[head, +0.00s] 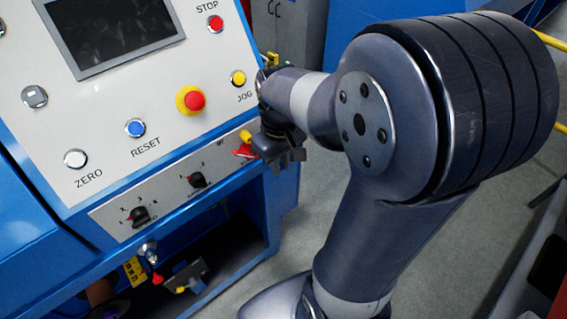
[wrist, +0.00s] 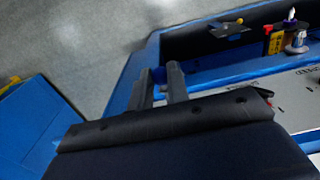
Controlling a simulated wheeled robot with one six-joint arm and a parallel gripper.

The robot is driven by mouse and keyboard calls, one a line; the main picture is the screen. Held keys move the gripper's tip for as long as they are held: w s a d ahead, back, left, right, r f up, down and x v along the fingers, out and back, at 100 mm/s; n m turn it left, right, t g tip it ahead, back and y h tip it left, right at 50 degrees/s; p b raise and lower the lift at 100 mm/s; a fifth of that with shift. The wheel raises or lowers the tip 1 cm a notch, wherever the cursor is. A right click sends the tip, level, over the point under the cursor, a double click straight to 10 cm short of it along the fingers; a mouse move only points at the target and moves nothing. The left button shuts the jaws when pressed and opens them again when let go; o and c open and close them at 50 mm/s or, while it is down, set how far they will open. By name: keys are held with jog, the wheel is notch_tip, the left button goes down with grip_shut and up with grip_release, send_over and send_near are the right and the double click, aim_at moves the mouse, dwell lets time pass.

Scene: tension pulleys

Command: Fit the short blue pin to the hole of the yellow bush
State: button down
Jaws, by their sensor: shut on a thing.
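My gripper (head: 285,152) is beside the right end of the blue console's selector strip in the head view. In the wrist view, my gripper (wrist: 160,78) has its two dark fingers close together. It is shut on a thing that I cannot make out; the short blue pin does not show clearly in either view. A small yellow piece (wrist: 239,20), possibly the yellow bush, is at a grey plate (wrist: 228,31) in the console's lower recess, well apart from the fingers. The plate (head: 187,273) also shows low in the head view. No hole can be made out.
The blue console (head: 221,215) has a button panel and red-tipped selectors (head: 196,180). Its recess also holds a yellow and red item (wrist: 275,39) and a white and blue bottle-like item (wrist: 297,41). Grey floor (head: 245,272) is open to the right.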

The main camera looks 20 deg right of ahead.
jog(key=shift+w+a, duration=0.25)
jog(key=shift+w, duration=0.6)
jog(key=shift+w+a, duration=0.3)
jog(key=shift+w, duration=0.55)
jog(key=shift+w+a, duration=0.25)
jog(key=shift+w, duration=0.6)
jog(key=shift+w+a+p, duration=0.1)
jog(key=shift+w+p, duration=0.25)
jog(key=shift+p, duration=0.15)
jog(key=shift+w+a+p, duration=0.2)
jog(key=shift+w, duration=0.45)
jog(key=shift+w+a+p, duration=0.15)
jog(key=shift+w+a, duration=0.05)
jog(key=shift+w, duration=0.4)
jog(key=shift+w+a, duration=0.1)
jog(key=shift+w, duration=0.1)
jog(key=shift+w, duration=0.2)
jog(key=shift+w+r, duration=0.1)
